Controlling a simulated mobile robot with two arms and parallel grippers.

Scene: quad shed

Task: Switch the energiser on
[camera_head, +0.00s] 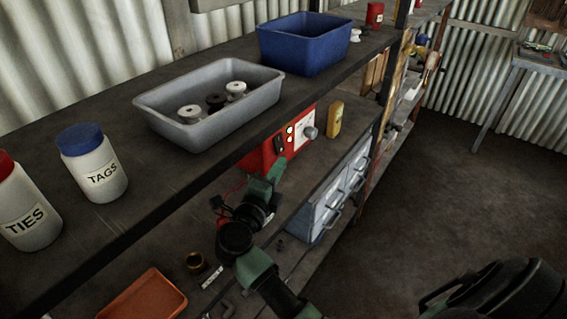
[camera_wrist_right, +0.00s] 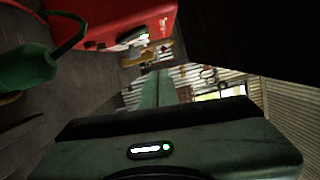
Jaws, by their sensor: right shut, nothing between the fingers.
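The energiser (camera_head: 250,160) is a red box on the lower shelf, under the top board. Its pale front panel (camera_head: 301,124) carries a round grey knob (camera_head: 311,132), small pale round spots and a dark switch-like part (camera_head: 279,145). I cannot tell the switch's position. My right gripper (camera_head: 279,166) is shut and empty, its tip just below and close to that dark part; I cannot tell whether they touch. In the right wrist view the red energiser (camera_wrist_right: 110,22) is at the upper left, beyond the shut fingers (camera_wrist_right: 163,80). My left gripper is not in view.
The top board (camera_head: 190,180) overhangs the energiser and carries a grey tray (camera_head: 215,128), a blue bin (camera_head: 305,48) and two labelled jars. A yellow object (camera_head: 335,118) stands right of the energiser. Grey-blue drawers (camera_head: 340,190) are below.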

